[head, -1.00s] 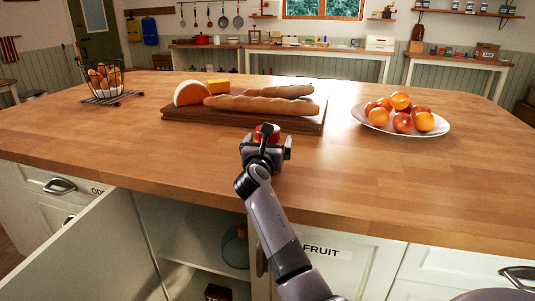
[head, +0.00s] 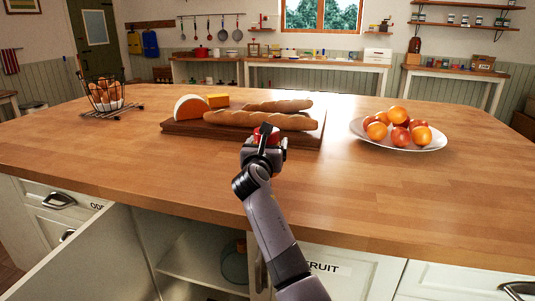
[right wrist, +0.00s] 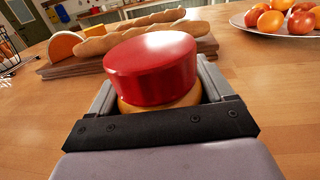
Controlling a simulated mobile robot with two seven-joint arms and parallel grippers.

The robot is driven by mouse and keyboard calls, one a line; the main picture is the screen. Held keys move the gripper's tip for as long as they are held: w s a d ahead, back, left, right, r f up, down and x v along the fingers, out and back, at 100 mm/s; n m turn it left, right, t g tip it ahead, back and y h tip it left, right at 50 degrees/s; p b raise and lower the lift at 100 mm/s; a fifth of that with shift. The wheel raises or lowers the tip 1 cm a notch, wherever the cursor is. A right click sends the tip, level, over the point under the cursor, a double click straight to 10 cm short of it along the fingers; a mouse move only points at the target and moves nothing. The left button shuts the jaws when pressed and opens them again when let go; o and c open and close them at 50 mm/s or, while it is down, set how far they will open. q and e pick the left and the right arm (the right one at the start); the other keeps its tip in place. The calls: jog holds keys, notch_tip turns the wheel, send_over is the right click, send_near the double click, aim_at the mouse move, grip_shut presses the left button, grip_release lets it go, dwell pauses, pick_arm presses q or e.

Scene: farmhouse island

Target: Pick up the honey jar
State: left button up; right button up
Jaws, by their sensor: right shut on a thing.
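The honey jar (right wrist: 150,65) has a wide red lid and an amber body, and it fills the middle of the right wrist view. In the head view only a bit of its red lid (head: 266,132) shows above my gripper. My right gripper (head: 265,143) is shut on the jar, with one finger on each side of it below the lid. The jar looks upright near the front middle of the wooden island top (head: 400,190). My gripper hides its base, so I cannot tell whether it touches the wood. My left gripper is not in view.
A board (head: 190,127) with baguettes (head: 258,120) and cheese (head: 192,108) lies just behind the jar. A fruit plate (head: 432,145) stands to the right and a wire egg basket (head: 104,92) to the left. An open cabinet door (head: 85,258) hangs below the front edge.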

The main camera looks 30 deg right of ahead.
notch_tip(320, 180, up, 16)
jog(key=p, duration=0.1)
jog(key=shift+p, duration=0.4)
jog(key=shift+r, duration=0.1)
